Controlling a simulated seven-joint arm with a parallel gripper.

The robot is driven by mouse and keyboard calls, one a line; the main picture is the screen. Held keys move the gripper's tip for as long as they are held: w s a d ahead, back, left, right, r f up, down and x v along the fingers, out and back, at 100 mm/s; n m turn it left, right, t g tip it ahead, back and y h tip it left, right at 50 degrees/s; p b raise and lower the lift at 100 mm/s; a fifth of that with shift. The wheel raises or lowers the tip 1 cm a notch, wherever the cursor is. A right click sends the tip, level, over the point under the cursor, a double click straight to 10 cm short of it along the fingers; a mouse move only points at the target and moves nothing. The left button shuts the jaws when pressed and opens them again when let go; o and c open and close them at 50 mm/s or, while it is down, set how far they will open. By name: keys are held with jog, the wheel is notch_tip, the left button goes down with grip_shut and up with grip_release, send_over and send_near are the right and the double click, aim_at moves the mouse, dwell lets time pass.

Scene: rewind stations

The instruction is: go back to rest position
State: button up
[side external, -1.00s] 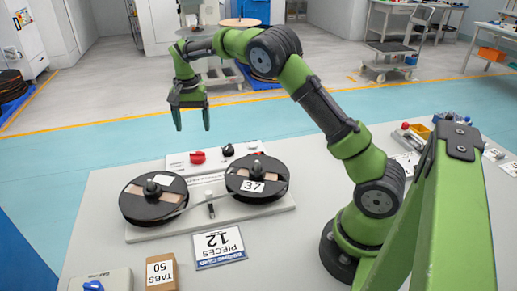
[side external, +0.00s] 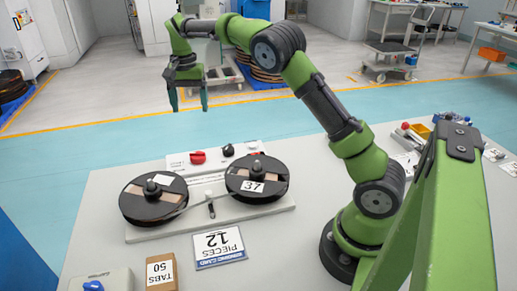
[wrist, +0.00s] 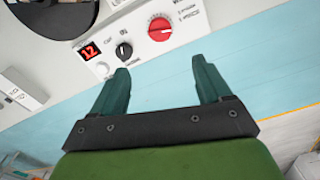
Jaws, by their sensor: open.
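My gripper (side external: 188,103) hangs with its fingers pointing down, high above and behind the rewind station in the side external view. It is open and nothing is between its fingers. In the wrist view its two dark green fingers (wrist: 160,88) are spread apart, with the control panel (wrist: 145,35) beyond them.
The rewind station has a left reel (side external: 140,206) and a right reel (side external: 268,187) on a white base (side external: 225,208).

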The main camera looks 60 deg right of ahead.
jog(key=s+a+r+n+t, duration=0.1)
jog(key=s+a, duration=0.3)
jog(key=s, duration=0.5)
jog(key=s+a+r+n+t+y, duration=0.1)
jog(key=s+a+r+n+t, duration=0.1)
jog(key=s, duration=0.8)
jog(key=s+a+r+n+t+y, duration=0.1)
jog(key=s+a+n+t, duration=0.3)
jog(key=s, duration=0.5)
jog(key=shift+s+a+r+n, duration=0.35)
jog(key=shift+a+r+n, duration=0.15)
jog(key=shift+a, duration=0.4)
jog(key=shift+c, duration=0.2)
